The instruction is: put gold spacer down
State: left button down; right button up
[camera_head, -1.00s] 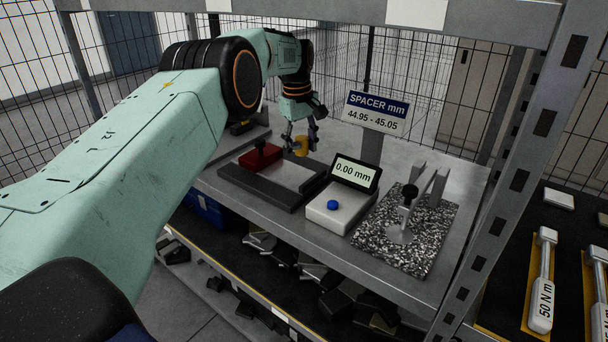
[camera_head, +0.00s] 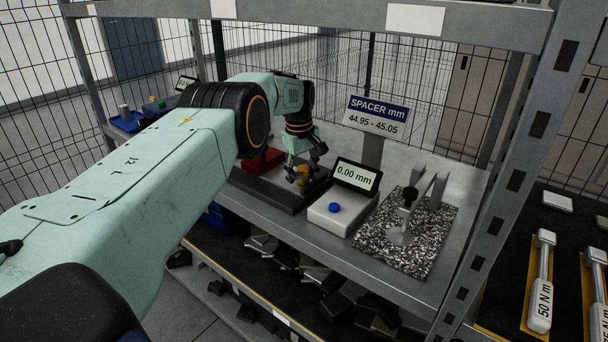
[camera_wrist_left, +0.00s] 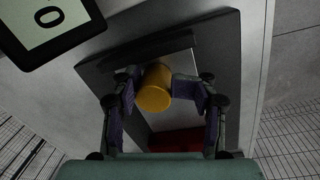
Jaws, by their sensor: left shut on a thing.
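The gold spacer (camera_head: 302,174) is a small gold cylinder. My left gripper (camera_head: 300,172) is shut on it, over the dark tray with a pale inner plate beside the readout. In the left wrist view the spacer (camera_wrist_left: 154,88) sits between the two fingers of the gripper (camera_wrist_left: 160,90), with the dark-edged tray (camera_wrist_left: 110,70) behind it. I cannot tell whether the spacer touches the tray. A red block (camera_head: 262,160) stands at the tray's back left, partly behind my gripper. My right gripper is not in view.
A white gauge box with a blue button (camera_head: 334,207) and a 0.00 mm display (camera_head: 355,176) stands just right of the tray. Further right is a speckled plate (camera_head: 430,240) with a metal stand. A spacer sign (camera_head: 376,116) rises behind. A shelf upright (camera_head: 520,150) stands at right.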

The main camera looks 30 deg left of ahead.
aim_at(302, 171)
pick_arm(q)
jog(key=c, duration=0.8)
grip_release()
jog(key=shift+w+f, duration=0.2)
jog(key=shift+f, duration=0.05)
jog(key=shift+o, duration=1.2)
jog(key=shift+s, duration=0.1)
jog(key=shift+r, duration=0.15)
jog(key=shift+r, duration=0.25)
jog(key=r, duration=0.6)
jog(key=shift+s+a+r, duration=0.15)
jog(key=shift+s+r, duration=0.15)
jog(key=shift+s, duration=0.05)
jog(key=shift+w+r, duration=0.15)
jog(key=shift+r, duration=0.15)
